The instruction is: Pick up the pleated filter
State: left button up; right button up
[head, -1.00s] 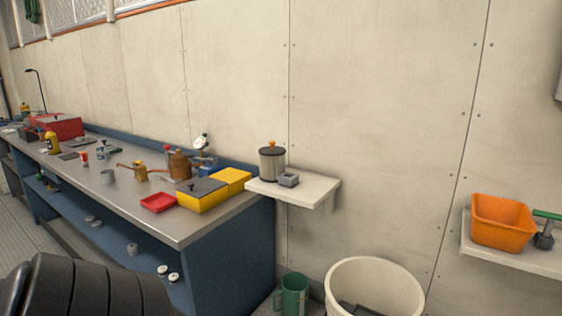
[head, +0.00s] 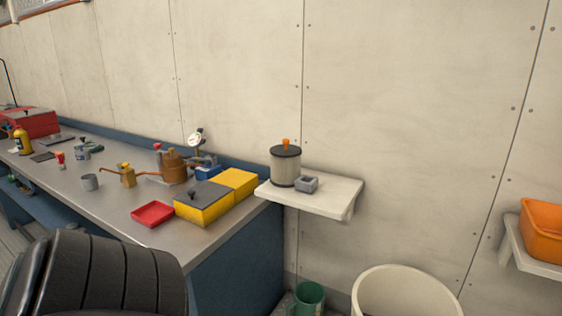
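The pleated filter (head: 285,168) is a pale upright cylinder with dark end caps and an orange knob on top. It stands on a small white wall shelf (head: 322,200), towards its left side. A small grey block with a recess (head: 306,184) sits close by on its right. Neither of my grippers shows in the head view.
Left of the shelf is a metal-topped workbench (head: 120,208) with a yellow case (head: 204,205), a red tray (head: 152,214) and a brown oil can (head: 172,168). A white bin (head: 408,291) and a green jug (head: 308,297) stand below. An orange bin (head: 542,230) is at right.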

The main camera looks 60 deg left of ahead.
aim_at(286, 157)
jog(key=j, duration=0.75)
jog(key=k+j, duration=0.1)
jog(key=j, duration=0.65)
